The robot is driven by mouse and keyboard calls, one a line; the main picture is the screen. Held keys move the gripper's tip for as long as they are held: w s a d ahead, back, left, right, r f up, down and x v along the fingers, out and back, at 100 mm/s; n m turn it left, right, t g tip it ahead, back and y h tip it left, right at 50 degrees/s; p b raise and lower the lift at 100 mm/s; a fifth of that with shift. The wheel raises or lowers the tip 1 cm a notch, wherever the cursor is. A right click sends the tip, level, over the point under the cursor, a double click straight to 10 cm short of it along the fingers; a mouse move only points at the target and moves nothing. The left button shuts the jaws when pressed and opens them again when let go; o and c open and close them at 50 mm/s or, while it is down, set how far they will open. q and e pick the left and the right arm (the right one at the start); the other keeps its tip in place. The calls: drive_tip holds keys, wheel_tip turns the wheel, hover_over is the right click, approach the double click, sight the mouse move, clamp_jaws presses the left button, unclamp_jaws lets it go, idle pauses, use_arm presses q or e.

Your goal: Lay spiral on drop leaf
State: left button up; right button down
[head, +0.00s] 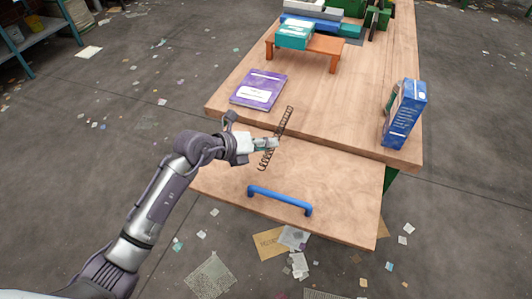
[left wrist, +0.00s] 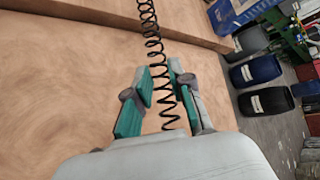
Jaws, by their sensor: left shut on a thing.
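The spiral (head: 287,121) is a thin dark coil. My left gripper (head: 268,144) is shut on it, and the coil sticks out on both sides of the fingers. In the left wrist view the spiral (left wrist: 152,40) runs up between the green-padded fingers of the left gripper (left wrist: 160,88). The drop leaf (head: 330,190) is the lower wooden panel at the table's near side, with a blue handle (head: 279,200). In the head view the gripper and spiral appear over the leaf's far left part and the table edge. I cannot tell whether the spiral touches the wood. My right gripper is not in view.
On the table top (head: 330,110) lie a purple book (head: 259,89) and a blue box (head: 404,115) stands at the right. A small orange stand (head: 327,46) bears a teal box (head: 295,34). Most of the leaf is bare. Litter covers the floor.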

use_arm(q)
drive_tip(key=shift+f, duration=1.95)
drive_tip(key=shift+f+b, duration=0.35)
drive_tip(key=shift+f, duration=0.2)
drive_tip(key=o, duration=0.7)
drive_tip(key=shift+r, duration=0.35)
drive_tip(key=v, duration=1.2)
drive_tip(key=shift+r+p, duration=0.2)
drive_tip(key=shift+p, duration=0.1)
